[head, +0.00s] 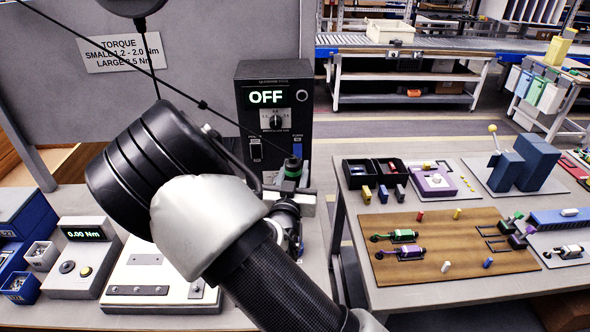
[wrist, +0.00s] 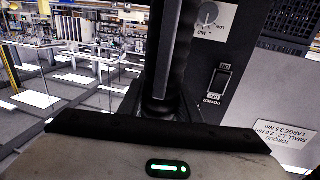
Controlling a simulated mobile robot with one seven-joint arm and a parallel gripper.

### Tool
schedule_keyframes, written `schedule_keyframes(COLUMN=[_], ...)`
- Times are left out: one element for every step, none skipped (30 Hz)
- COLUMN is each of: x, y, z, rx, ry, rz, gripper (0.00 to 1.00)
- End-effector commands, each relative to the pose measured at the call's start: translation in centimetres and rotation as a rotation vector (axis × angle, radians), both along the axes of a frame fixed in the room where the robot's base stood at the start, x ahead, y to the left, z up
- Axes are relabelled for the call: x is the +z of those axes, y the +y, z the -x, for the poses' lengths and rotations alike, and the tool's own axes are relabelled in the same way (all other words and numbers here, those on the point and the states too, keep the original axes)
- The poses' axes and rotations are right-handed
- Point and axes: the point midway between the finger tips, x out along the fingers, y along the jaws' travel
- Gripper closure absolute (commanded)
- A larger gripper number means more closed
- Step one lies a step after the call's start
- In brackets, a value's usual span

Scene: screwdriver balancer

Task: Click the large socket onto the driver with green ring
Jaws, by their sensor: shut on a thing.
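The driver with the green ring (head: 292,170) is upright in front of the dark controller box in the head view. My gripper (head: 287,205) appears shut around the driver's body below the ring, with its fingers partly hidden by my arm. In the wrist view a dark upright shaft, seemingly the driver (wrist: 162,60), rises from between the jaws of my gripper (wrist: 160,108). The driver's lower end is hidden in both views. I cannot make out the large socket.
The controller box (head: 275,105) reads OFF. A torque meter (head: 82,235) reads 0.00 Nm beside small bins (head: 40,256) at left. A pale fixture plate (head: 145,298) lies before my arm. A cable crosses above. The right table (head: 440,292) holds boards with small parts, beyond a gap.

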Motion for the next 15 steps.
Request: schedule_keyframes(x=[0.07,0.07,0.07,0.07,0.07,0.06,0.04,0.02,-0.03,-0.09,-0.15,-0.26,-0.34,-0.44,-0.56], y=[-0.24,-0.24,-0.24,-0.24,-0.24,-0.24,-0.24,-0.24,-0.24,-0.24,-0.24,-0.24,-0.24,-0.24,-0.24], z=[0.01,0.01,0.01,0.01,0.01,0.01,0.01,0.01,0.01,0.01,0.01,0.01,0.01,0.01,0.01], rx=[-0.005,-0.005,-0.005,-0.005,-0.005,-0.005,-0.005,-0.005,-0.005,-0.005,-0.005,-0.005,-0.005,-0.005,-0.005], ry=[-0.001,-0.001,-0.001,-0.001,0.000,0.000,0.000,0.000,0.000,0.000,0.000,0.000,0.000,0.000,0.000], rz=[-0.001,-0.001,-0.001,-0.001,-0.001,-0.001,-0.001,-0.001,-0.001,-0.001,-0.001,-0.001,-0.001,-0.001,-0.001], gripper=[1.00,1.00,1.00,1.00,1.00,1.00,1.00,1.00,1.00,1.00,1.00,1.00,1.00,1.00,1.00])
